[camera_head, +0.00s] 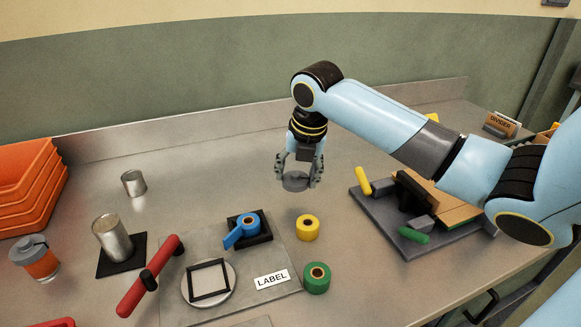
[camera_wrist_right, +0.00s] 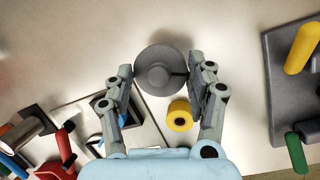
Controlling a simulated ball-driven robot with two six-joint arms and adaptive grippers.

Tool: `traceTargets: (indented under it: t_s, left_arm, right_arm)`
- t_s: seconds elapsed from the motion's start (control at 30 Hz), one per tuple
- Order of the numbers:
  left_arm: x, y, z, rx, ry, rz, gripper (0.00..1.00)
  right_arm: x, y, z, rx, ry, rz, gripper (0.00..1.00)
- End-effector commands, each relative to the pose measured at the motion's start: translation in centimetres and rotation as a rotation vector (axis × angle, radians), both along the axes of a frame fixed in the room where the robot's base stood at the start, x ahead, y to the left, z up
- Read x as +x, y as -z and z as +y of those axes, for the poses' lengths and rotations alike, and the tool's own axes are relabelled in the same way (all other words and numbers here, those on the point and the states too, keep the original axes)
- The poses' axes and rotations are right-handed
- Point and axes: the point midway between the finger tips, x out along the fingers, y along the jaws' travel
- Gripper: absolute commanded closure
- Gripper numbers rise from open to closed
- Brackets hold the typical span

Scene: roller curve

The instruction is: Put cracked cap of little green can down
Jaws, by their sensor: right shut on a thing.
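My right gripper (camera_head: 298,178) is shut on a round grey cap (camera_head: 295,183), with one finger on each side of it. In the right wrist view the cap (camera_wrist_right: 155,72) shows a raised centre knob and a dark crack line running to its right edge. The gripper (camera_wrist_right: 165,75) points down and the cap lies flat between the fingers, over bare counter. I cannot tell how large the gap under the cap is. I cannot make out a green can. My left gripper is in neither view.
Yellow (camera_head: 308,228) and green (camera_head: 317,278) tape rolls stand in front of the cap. Blue tape (camera_head: 243,231) sits on a black holder. Metal cans (camera_head: 133,183), a grey-lidded jar (camera_head: 37,258) and orange bins (camera_head: 30,185) are left. A grey board (camera_head: 385,225) is right. Counter behind the cap is free.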

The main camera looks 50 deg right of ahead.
Motion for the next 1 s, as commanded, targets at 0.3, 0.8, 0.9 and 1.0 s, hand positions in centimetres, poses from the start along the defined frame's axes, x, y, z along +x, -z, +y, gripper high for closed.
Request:
traceTargets:
  t_s: [0.3,0.8,0.9,1.0]
  left_arm:
    - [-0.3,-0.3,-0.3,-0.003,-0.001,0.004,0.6]
    - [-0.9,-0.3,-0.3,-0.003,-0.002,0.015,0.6]
    - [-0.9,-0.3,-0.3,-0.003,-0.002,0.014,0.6]
    - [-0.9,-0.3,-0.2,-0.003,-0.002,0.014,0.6]
  right_arm:
    - [1.5,2.8,0.1,-0.001,0.001,0.004,0.61]
    - [1.5,5.2,0.1,-0.003,0.0,0.002,0.61]
    - [1.5,5.3,0.1,-0.003,0.0,0.0,0.39]
    - [1.5,5.3,0.1,-0.003,0.0,0.0,0.26]
